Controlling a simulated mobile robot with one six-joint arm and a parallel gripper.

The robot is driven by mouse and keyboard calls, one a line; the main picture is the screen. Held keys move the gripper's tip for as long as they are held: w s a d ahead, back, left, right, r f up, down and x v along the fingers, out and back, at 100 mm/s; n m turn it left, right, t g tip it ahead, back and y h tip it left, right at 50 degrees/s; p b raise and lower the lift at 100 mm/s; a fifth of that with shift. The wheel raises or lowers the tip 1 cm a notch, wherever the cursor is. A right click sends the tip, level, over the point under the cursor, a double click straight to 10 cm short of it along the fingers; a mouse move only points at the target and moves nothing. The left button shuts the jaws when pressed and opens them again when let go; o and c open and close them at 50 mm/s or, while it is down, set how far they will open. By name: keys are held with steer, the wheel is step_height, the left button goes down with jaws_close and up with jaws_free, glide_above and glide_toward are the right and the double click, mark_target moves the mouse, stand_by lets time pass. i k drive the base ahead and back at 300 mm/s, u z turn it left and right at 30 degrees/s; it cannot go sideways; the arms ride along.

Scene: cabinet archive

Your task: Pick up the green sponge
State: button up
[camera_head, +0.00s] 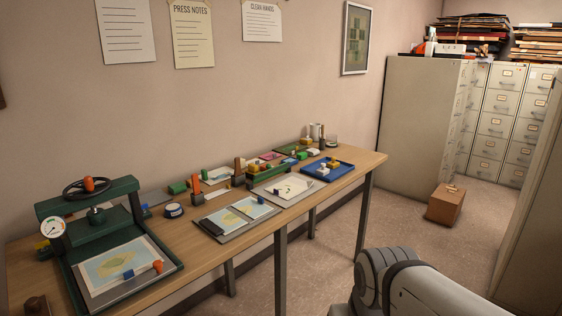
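Small green blocks lie on the long wooden table (250,205). One green block (178,188) is at the back edge, just right of the green press. Another green block (302,155) is towards the far right end, near the blue tray. Either could be the green sponge; they are too small to tell. A rounded grey link of my arm shows at the lower right, in front of the table and apart from it. My gripper is not in view.
A dark green press (125,192) with a gauge fills the table's near left end. Flat trays and papers (237,217) lie along the front; a blue tray (343,167) is at the far end. A brown box (444,204) stands on the floor by tall cabinets (417,125).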

mark_target(301, 156)
steer(key=z, duration=0.15)
steer(key=i, duration=0.9)
steer(key=u, duration=0.05)
